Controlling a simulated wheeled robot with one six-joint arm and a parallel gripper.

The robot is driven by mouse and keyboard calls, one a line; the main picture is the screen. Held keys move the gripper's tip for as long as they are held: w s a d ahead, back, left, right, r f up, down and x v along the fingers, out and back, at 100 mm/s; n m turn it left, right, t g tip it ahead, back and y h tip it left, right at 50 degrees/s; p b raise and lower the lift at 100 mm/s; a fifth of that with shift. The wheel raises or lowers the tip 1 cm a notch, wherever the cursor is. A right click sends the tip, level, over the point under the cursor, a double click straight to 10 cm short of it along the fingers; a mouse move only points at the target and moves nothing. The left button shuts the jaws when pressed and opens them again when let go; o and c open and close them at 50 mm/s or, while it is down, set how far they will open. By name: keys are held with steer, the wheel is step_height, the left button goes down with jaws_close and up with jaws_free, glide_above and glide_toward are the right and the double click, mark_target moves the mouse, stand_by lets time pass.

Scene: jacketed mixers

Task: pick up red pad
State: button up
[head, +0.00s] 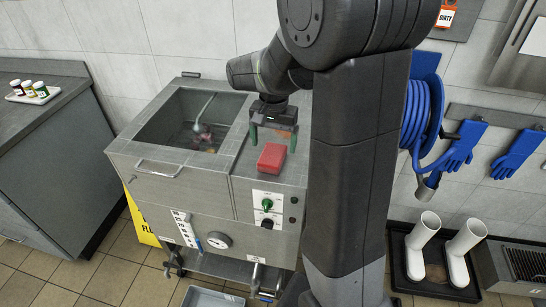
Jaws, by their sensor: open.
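The red pad (271,158) is a small block lying on the flat metal top of the mixer (295,172), right of its open tank and above the control knobs. My gripper (272,138) is just behind the pad, pointing down, with its green-tipped fingers spread apart and nothing visible between them. The pad looks clear of the fingers, though the exact gap is hard to tell from this angle. My column hides part of the mixer's right side.
The mixer's open tank (190,118) has a stirrer inside. A counter (50,130) with small jars on a tray (33,93) stands at left. A blue hose reel (422,110), blue gloves (462,145) and white boots (422,240) are at right. A grey bin (212,297) sits below.

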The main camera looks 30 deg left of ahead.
mark_target(272, 154)
steer(key=shift+w+a+f, duration=0.1)
steer(key=shift+a+f, duration=0.05)
steer(key=shift+f, duration=0.85)
steer(key=shift+w+a+f, duration=0.1)
steer(key=shift+f, duration=0.85)
steer(key=c, duration=1.1)
steer(key=shift+o, duration=0.2)
step_height(272, 154, up, 10)
steer(key=o, duration=0.4)
steer(key=shift+c, duration=0.2)
steer(key=c, duration=0.3)
